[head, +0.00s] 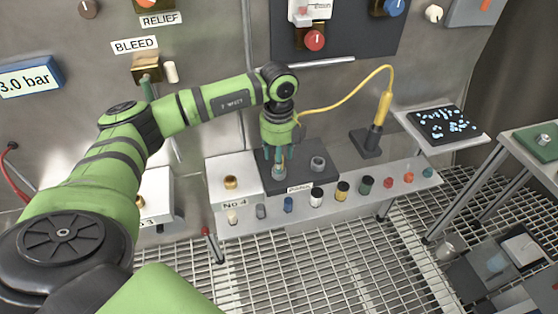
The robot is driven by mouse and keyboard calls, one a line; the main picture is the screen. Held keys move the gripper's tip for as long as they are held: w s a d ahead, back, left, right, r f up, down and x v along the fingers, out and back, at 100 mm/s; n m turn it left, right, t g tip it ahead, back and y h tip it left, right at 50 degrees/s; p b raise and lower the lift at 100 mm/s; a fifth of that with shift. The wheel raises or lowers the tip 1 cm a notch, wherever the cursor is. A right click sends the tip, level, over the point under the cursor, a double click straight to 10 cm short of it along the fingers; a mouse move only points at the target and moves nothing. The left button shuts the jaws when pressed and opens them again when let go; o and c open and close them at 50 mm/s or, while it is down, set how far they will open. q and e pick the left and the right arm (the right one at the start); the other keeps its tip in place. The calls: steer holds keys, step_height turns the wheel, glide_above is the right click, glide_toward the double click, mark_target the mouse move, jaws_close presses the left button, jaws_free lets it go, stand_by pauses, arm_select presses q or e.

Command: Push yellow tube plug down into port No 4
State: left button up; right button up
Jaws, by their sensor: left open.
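My left gripper (279,163) points down over the left part of the dark park block (298,178). Its fingers are open around or just above a grey fitting (281,174), which they partly hide. I cannot tell if they touch it. Port No 4 is a brass ring (230,183) on a white block (215,171), just left of the dark block. A yellow tube or cable (345,97) arcs from behind my left gripper to a yellow handle (384,106) upright in a dark stand. I cannot make out a yellow tube plug for certain. My right gripper is out of view.
A second grey fitting (318,163) stands on the dark block's right side. Several small coloured caps (342,190) line the shelf's front edge. A brass valve (148,68) on the wall is close behind my arm.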

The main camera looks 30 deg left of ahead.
arm_select(q)
steer(key=shift+f, duration=0.45)
steer(key=shift+c, duration=0.4)
jaws_close()
steer(key=shift+r, duration=0.1)
